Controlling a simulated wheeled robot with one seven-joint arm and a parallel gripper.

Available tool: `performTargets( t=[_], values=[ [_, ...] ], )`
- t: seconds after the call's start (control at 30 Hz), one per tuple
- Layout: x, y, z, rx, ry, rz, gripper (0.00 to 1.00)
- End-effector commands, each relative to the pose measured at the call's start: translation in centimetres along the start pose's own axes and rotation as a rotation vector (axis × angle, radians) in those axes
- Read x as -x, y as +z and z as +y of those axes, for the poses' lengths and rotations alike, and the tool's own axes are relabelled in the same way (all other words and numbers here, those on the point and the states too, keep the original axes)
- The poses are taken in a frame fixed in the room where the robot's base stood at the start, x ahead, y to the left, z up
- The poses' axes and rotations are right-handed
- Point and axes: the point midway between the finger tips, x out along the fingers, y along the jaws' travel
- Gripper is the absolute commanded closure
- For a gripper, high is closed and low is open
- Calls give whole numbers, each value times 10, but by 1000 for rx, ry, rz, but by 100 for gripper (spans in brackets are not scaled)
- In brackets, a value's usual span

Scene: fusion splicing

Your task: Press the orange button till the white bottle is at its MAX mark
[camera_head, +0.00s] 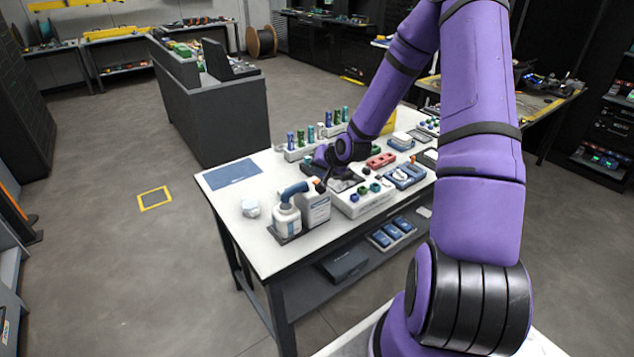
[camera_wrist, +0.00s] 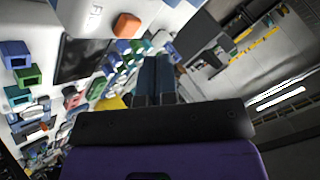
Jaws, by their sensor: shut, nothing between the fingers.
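The white bottle (camera_head: 287,219) stands upright at the front left of the white table, under a blue curved spout (camera_head: 294,190). A pale dispenser box (camera_head: 316,207) with small print stands against its right side. The orange button (camera_head: 319,185) sits on top of the box; an orange knob, likely this button, shows in the wrist view (camera_wrist: 127,25). My gripper (camera_head: 322,179) is shut and empty, pointing down close to the button. In the wrist view its fingertips (camera_wrist: 155,60) appear apart from the orange knob. Contact is unclear in the head view. The MAX mark and liquid level are too small to read.
A white block with green and blue knobs (camera_head: 362,199) stands right of the dispenser. Racks of blue and green bottles (camera_head: 310,140) stand behind. A small white item (camera_head: 251,208) lies left of the bottle. A blue mat (camera_head: 232,174) leaves free room at back left.

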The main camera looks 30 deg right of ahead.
Motion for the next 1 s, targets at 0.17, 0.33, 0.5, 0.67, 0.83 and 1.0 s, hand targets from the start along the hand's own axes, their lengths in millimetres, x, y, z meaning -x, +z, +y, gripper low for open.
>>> performTargets(
  t=[0.17,0.33,0.5,0.67,0.83,1.0],
  values=[
    [11,-8,-8,2,0,2,100],
    [21,-16,-15,1,0,1,100],
    [27,-19,-19,2,0,1,100],
    [27,-20,-20,1,0,0,100],
    [27,-19,-20,1,0,0,100],
    [27,-19,-20,1,0,0,100]
  ],
)
